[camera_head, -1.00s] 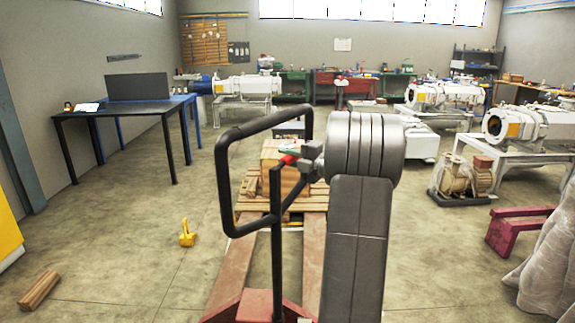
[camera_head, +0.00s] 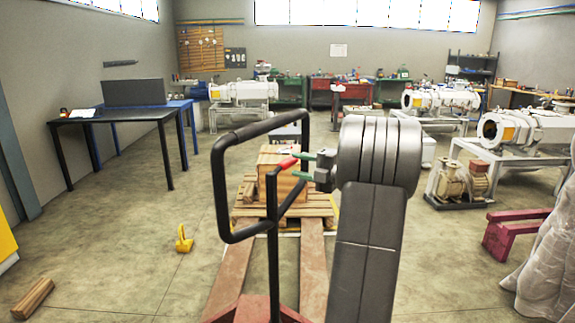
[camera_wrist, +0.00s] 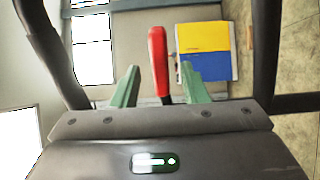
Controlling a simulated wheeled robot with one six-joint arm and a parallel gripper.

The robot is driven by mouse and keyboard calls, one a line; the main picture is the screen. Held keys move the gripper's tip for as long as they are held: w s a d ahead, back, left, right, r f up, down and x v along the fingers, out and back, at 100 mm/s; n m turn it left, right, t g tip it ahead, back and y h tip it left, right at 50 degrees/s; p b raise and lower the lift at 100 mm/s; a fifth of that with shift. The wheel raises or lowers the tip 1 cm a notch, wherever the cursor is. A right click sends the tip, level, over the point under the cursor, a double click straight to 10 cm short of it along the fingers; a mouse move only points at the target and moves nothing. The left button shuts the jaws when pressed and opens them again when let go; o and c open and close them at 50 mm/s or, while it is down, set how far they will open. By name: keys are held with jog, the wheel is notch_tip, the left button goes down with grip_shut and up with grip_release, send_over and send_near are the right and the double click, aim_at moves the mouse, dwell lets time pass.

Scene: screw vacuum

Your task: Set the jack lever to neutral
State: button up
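The jack lever (camera_head: 288,163) is a small red-tipped grip inside the black loop handle (camera_head: 222,190) of the pallet jack. In the wrist view the red lever (camera_wrist: 158,60) stands upright between my two green fingers, with a visible gap on each side. My gripper (camera_head: 302,166) is at the right of the lever in the head view, its fingers pointing left toward it. In the wrist view my gripper (camera_wrist: 160,68) is open and holds nothing. The wrist link hides the right part of the handle area.
A wooden pallet with a crate (camera_head: 272,160) stands beyond on the forks (camera_head: 313,270). A yellow object (camera_head: 183,240) and a wooden block (camera_head: 33,298) lie on the floor at left. Open floor lies left of the jack.

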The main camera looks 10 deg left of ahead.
aim_at(293, 164)
jog(key=v, duration=0.8)
jog(key=shift+a, duration=0.1)
jog(key=x, duration=1.3)
jog(key=shift+w+a+p, duration=0.15)
jog(key=shift+a+p, duration=0.15)
jog(key=shift+p, duration=0.05)
jog(key=shift+f+p, duration=0.1)
jog(key=shift+p, duration=0.2)
